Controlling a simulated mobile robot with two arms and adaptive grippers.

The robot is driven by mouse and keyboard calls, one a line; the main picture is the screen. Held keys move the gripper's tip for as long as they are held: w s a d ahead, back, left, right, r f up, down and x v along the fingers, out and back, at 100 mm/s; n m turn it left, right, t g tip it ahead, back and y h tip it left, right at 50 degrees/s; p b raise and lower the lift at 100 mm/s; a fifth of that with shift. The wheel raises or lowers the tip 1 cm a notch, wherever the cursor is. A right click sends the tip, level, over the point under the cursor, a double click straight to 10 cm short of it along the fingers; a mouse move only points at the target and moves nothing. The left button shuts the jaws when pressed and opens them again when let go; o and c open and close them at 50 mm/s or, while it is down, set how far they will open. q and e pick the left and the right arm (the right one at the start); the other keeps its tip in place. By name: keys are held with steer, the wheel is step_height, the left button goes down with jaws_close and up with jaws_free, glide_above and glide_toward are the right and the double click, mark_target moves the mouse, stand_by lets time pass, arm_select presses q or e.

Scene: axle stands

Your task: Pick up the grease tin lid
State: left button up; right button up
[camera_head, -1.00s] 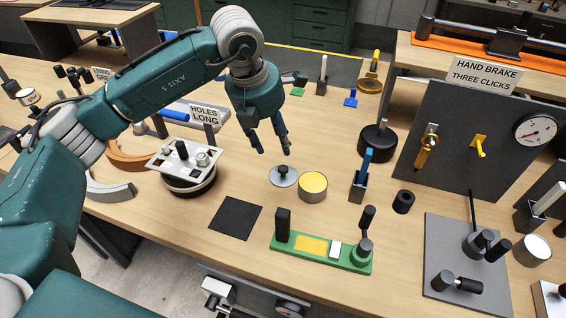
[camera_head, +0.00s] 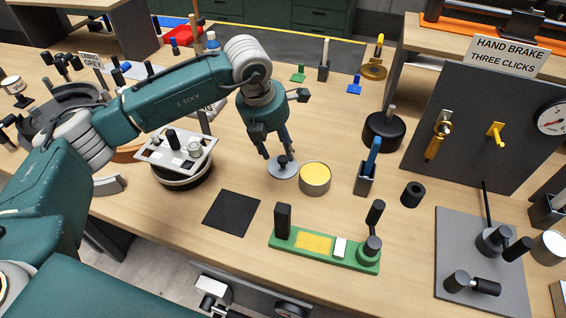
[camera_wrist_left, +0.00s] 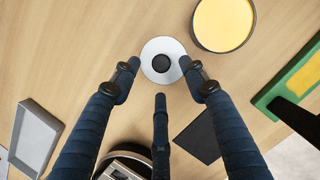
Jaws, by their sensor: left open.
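The grease tin lid (camera_head: 283,168) is a pale grey disc with a dark knob, lying on the wooden table. It also shows in the left wrist view (camera_wrist_left: 148,66). Beside it, on its right, stands the open grease tin (camera_head: 315,178) with yellow grease, also in the left wrist view (camera_wrist_left: 222,20). My left gripper (camera_head: 279,156) is open and points down over the lid. In the left wrist view its fingers (camera_wrist_left: 160,78) spread around the lid's knob, with nothing gripped. I cannot tell whether they touch it. My right gripper is not in view.
A black square mat (camera_head: 231,213) lies in front of the lid. A green fixture (camera_head: 325,248) with upright black posts stands nearer the front edge. A blue-handled tool in a dark holder (camera_head: 367,172) is right of the tin. A round stand with a white panel (camera_head: 178,160) is on the left.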

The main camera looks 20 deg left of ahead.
mark_target(283, 159)
arm_select(q)
steer(key=p+x, duration=0.1)
steer(key=x, duration=0.2)
steer(key=shift+d+f+p, duration=0.1)
steer(key=shift+f+p, duration=0.25)
steer(key=shift+p, duration=0.05)
steer(key=shift+w+f, duration=0.15)
steer(key=shift+f, duration=0.4)
jaws_close()
